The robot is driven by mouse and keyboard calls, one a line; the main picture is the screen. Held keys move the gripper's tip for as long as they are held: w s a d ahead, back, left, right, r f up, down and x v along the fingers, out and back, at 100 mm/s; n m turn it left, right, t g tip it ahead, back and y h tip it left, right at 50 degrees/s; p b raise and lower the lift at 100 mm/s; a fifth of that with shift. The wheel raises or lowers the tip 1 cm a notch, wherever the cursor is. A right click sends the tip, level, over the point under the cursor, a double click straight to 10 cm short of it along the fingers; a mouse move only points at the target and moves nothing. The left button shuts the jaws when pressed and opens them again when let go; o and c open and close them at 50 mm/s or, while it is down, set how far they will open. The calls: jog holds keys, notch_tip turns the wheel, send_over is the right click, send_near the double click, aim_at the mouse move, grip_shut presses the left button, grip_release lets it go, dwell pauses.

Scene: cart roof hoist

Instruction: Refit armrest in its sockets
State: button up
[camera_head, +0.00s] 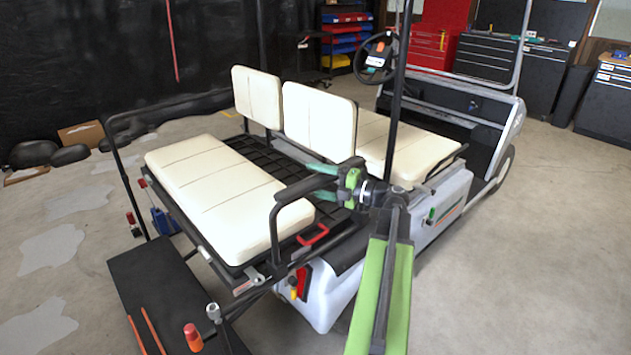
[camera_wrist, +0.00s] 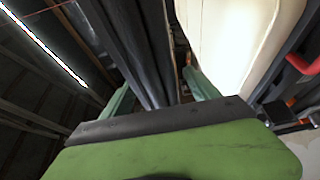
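The black armrest (camera_head: 305,187) is a bent tube with a padded top, upright at the near right side of the rear cream seat (camera_head: 215,182). Its front leg comes down near the seat frame's corner; I cannot make out whether its ends sit in sockets. My gripper (camera_head: 326,182) has its green fingers on either side of the pad, near the pad's far end. In the wrist view, dark padding (camera_wrist: 148,50) runs between my spread fingers (camera_wrist: 160,95), with a narrow gap visible by the right finger. A matching armrest (camera_head: 125,165) stands at the seat's far left.
The cream backrests (camera_head: 320,122) rise behind the pad. A red handle (camera_head: 313,237) is just below the armrest. A dark platform (camera_head: 165,290) with orange rods and a red-orange tool (camera_head: 193,337) projects at the cart's rear. The floor at right is clear.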

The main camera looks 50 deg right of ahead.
jog(key=v, duration=1.7)
jog(key=shift+s, duration=0.25)
